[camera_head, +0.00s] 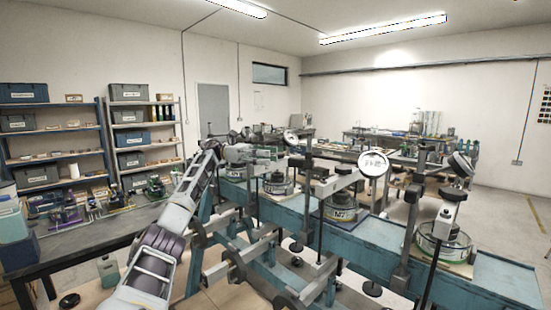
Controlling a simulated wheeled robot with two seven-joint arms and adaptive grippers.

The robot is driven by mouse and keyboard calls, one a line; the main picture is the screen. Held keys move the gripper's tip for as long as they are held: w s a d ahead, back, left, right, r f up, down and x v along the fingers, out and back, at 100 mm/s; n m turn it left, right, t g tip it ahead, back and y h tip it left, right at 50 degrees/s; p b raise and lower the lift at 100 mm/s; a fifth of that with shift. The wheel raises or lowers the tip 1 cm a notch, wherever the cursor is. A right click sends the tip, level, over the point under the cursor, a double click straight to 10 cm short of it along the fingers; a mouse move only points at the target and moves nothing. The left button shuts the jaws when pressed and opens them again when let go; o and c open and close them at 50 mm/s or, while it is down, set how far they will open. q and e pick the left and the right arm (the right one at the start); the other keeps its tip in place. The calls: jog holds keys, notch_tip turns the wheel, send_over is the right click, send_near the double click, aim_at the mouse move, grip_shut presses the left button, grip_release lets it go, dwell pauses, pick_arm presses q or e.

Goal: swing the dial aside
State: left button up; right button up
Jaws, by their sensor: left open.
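Three round white dials show on the lever frames: a near one (373,163) facing me in the middle, one at the right (460,163) turned partly away, and a farther one (290,137) at the left. Below them, round drums sit on the blue bench: the middle one marked M7 (341,212), one at the right (444,245) and one at the left (278,184). My left arm rises from the lower left. My left gripper (246,154) is open near the far-left frame, left of and below the far dial. Its fingertips are small, and I cannot tell whether they touch anything.
The blue bench (385,235) runs from the far left to the near right, with dark posts, grey bars and round weights crowding it. A dark table (95,233) with small devices is at the left. Shelves with bins (145,145) stand behind it.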

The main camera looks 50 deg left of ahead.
pick_arm(q)
jog(key=shift+v, duration=1.05)
